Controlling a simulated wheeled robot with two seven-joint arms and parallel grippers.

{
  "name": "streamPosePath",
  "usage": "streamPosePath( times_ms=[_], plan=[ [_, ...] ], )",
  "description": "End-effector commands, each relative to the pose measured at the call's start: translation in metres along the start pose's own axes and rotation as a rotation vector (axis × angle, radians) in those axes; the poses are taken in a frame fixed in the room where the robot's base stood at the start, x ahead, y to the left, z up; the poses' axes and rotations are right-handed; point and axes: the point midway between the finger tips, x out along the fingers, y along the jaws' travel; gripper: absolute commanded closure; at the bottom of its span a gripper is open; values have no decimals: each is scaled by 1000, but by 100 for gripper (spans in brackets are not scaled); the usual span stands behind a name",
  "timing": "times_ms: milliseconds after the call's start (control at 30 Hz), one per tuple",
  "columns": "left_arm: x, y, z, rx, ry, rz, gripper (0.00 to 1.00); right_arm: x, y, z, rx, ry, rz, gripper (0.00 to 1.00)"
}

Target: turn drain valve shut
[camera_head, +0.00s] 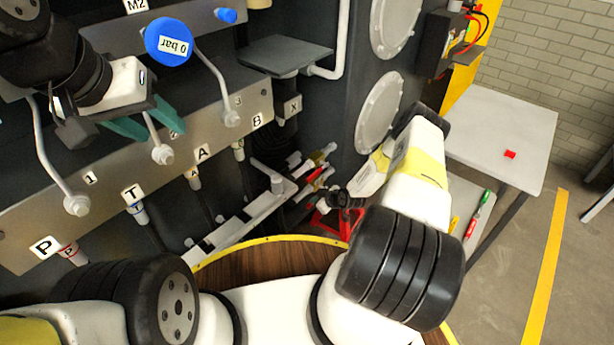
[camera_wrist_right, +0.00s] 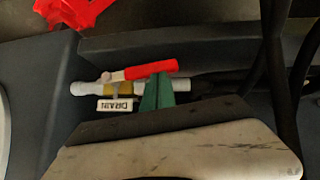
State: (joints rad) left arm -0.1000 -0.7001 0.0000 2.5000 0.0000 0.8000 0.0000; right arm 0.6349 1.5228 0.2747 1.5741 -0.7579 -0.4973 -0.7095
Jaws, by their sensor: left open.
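In the head view, red and yellow valve handles (camera_head: 318,175) show left of my right wrist, whose fingertips are not clear there. My left gripper (camera_head: 150,122) is open by a lever (camera_head: 162,153) on the panel.
A grey table (camera_head: 500,125) with a small red block (camera_head: 510,154) is at right.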

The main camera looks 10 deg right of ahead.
Motion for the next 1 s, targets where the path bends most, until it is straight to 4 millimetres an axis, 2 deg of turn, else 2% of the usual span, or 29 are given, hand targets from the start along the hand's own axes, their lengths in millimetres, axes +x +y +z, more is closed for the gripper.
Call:
streamPosePath(
  times_ms=[267,567,1000],
  plan=[
    [0,0,0,0,0,0,51,7,-7,7,-72,-2,64,100],
    [0,0,0,0,0,0,51,25,-13,24,-249,-1,240,100],
    [0,0,0,0,0,0,51,53,-5,53,-238,0,236,100]
  ],
)
